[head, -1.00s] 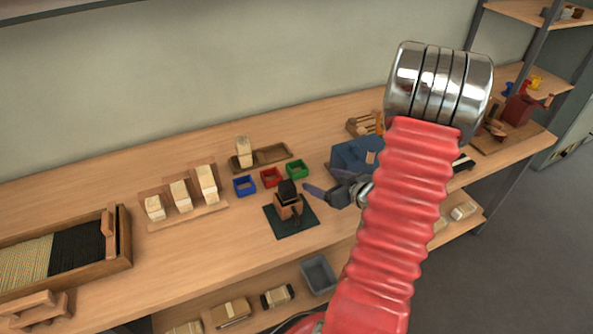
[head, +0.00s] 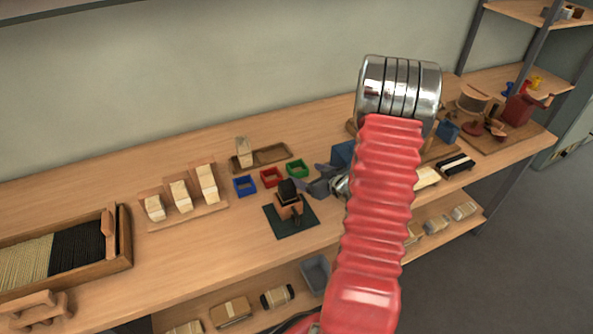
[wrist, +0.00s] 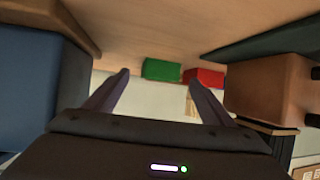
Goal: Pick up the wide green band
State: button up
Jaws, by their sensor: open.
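The wide green band (head: 297,168) is a small square green ring on the bench, at the right end of a row with a red band (head: 271,177) and a blue band (head: 245,186). In the wrist view the green band (wrist: 162,69) lies ahead between my fingertips, with the red band (wrist: 204,78) just to its right. My gripper (head: 314,179) is open and empty, a little to the right of the green band and apart from it. Both dark fingers show in the wrist view (wrist: 158,80).
A wooden block with a black top (head: 288,203) stands on a dark green mat (head: 306,217) close to my gripper. It looms at right in the wrist view (wrist: 265,88). A blue block (wrist: 38,85) is close at left. A wooden tray (head: 273,154) lies behind the bands.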

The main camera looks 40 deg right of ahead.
aim_at(293, 167)
jog(key=shift+x, duration=2.65)
jog(key=shift+d+r, duration=0.1)
jog(key=shift+r, duration=0.1)
jog(key=shift+c, duration=0.2)
jog(key=c, duration=1.2)
